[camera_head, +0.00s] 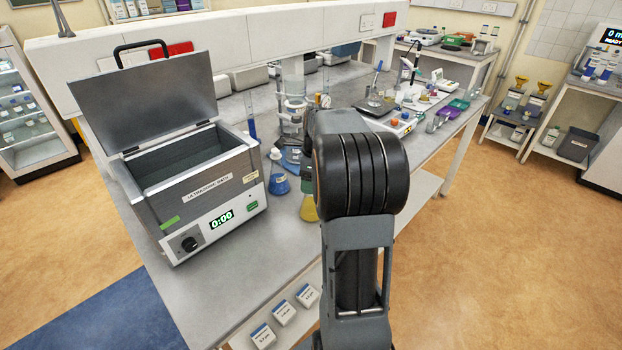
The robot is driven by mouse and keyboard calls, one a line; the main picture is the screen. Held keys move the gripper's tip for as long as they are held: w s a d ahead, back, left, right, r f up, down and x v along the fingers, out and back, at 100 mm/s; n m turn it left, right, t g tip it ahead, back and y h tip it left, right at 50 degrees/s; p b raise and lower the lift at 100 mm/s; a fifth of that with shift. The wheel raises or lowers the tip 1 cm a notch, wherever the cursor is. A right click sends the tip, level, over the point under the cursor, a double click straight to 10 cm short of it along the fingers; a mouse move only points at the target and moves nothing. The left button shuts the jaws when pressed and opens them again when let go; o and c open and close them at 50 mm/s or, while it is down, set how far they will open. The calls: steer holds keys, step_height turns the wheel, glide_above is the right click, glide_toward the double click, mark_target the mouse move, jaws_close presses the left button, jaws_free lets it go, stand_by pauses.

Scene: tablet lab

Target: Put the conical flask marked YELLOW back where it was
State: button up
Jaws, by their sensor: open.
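A conical flask with yellow contents (308,208) stands on the grey bench near its front edge, partly hidden behind my arm. Its marking cannot be read from here. A flask with blue contents (279,184) stands a little behind and to the left of it. My arm rises through the middle of the view and covers the bench behind it. The fingers of my gripper are hidden behind the arm, so how near they are to the yellow flask does not show.
An ultrasonic bath (190,195) with its lid raised stands left of the flasks. Behind them are a blue-filled cylinder (251,122) and glassware. Small labelled boxes (284,312) lie on the lower shelf. Bare bench (225,262) lies in front of the bath.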

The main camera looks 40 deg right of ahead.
steer(key=r, duration=0.7)
steer(key=s+d+r, duration=0.1)
steer(key=r, duration=0.3)
steer(key=shift+r, duration=0.15)
steer(key=shift+a+r, duration=0.2)
steer(key=shift+a, duration=0.05)
steer(key=s+a+f+n+t+h, duration=0.1)
steer(key=s+a+n, duration=0.3)
steer(key=a+n, duration=0.8)
steer(key=s+a+f+n+t, duration=0.2)
steer(key=s+a+f+n, duration=0.6)
steer(key=n, duration=0.7)
steer(key=shift+s+a+n, duration=0.4)
steer(key=shift+s+a, duration=0.45)
steer(key=shift+a, duration=0.25)
steer(key=shift+f, duration=0.1)
